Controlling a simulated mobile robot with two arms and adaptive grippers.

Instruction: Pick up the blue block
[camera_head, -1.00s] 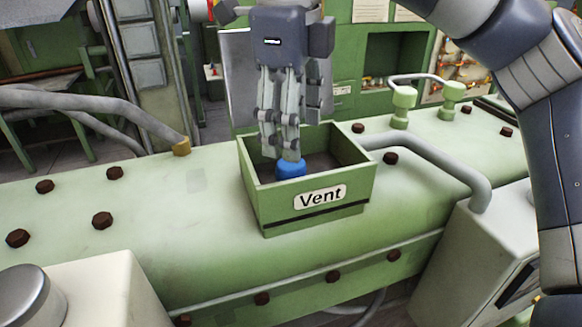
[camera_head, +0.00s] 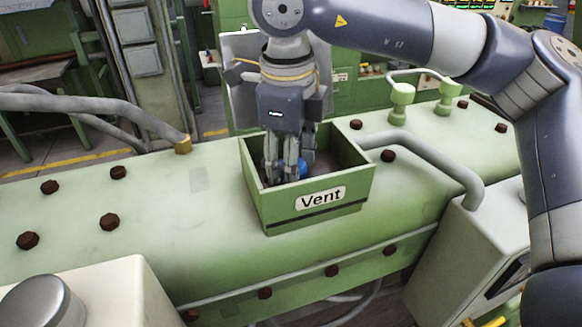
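The blue block (camera_head: 303,168) is inside the green box labelled "Vent" (camera_head: 312,213). Only a small blue part shows, at the right side of my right gripper's fingers; the rest is hidden by the fingers and the box's front wall. My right gripper (camera_head: 285,176) comes down from above, with its fingers inside the box. Its fingertips are hidden, so I cannot tell whether it is open or shut on the block. My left gripper is not in view.
The box stands on a large pale green machine body (camera_head: 150,225) with brown bolts. A grey pipe (camera_head: 430,158) curves away to the right of the box. Two green knobs (camera_head: 401,100) stand behind it. A grey hose (camera_head: 95,105) lies at left.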

